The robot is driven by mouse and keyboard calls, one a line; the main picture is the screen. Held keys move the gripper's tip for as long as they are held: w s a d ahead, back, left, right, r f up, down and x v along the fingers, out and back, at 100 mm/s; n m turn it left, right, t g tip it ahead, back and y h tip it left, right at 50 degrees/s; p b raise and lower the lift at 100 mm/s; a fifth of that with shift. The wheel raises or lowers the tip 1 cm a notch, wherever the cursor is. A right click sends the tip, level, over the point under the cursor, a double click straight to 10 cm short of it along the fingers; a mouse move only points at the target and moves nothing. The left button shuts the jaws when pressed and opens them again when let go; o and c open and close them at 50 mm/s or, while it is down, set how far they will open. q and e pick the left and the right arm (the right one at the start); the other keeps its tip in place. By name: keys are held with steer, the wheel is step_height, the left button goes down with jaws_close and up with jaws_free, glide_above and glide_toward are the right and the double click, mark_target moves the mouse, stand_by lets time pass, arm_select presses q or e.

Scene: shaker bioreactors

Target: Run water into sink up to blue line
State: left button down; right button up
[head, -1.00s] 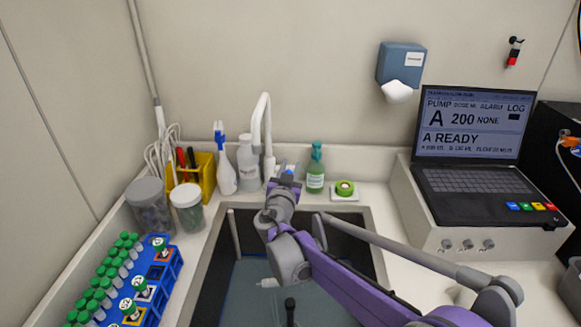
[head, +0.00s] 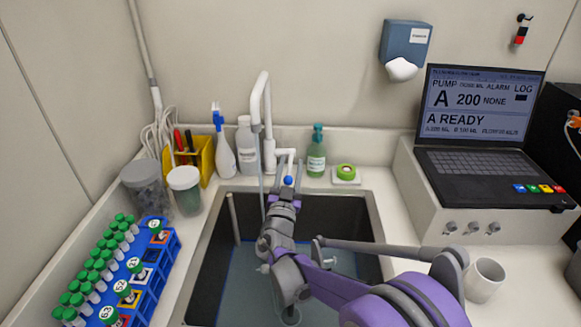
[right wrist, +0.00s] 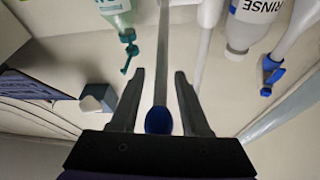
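The white faucet (head: 262,115) stands behind the sink (head: 208,240), and a thin stream (head: 262,190) appears to fall from its spout. The faucet lever has a blue knob (head: 288,180). My right gripper (head: 285,192) is at the lever. In the right wrist view its fingers (right wrist: 158,92) are apart, with the lever and blue knob (right wrist: 158,121) between them and gaps on both sides. My right arm hides part of the sink. My left gripper is out of view.
Bottles, including a green soap bottle (head: 316,155) and a spray bottle (head: 222,150), stand behind the sink. A tube rack (head: 160,270) and jars are on the left. A laptop (head: 475,135) and a mug (head: 484,280) are on the right.

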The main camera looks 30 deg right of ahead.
steer(key=s+a+f, duration=0.1)
steer(key=s+a, duration=0.8)
steer(key=s, duration=0.2)
steer(key=shift+s, duration=0.35)
stand_by(6.5)
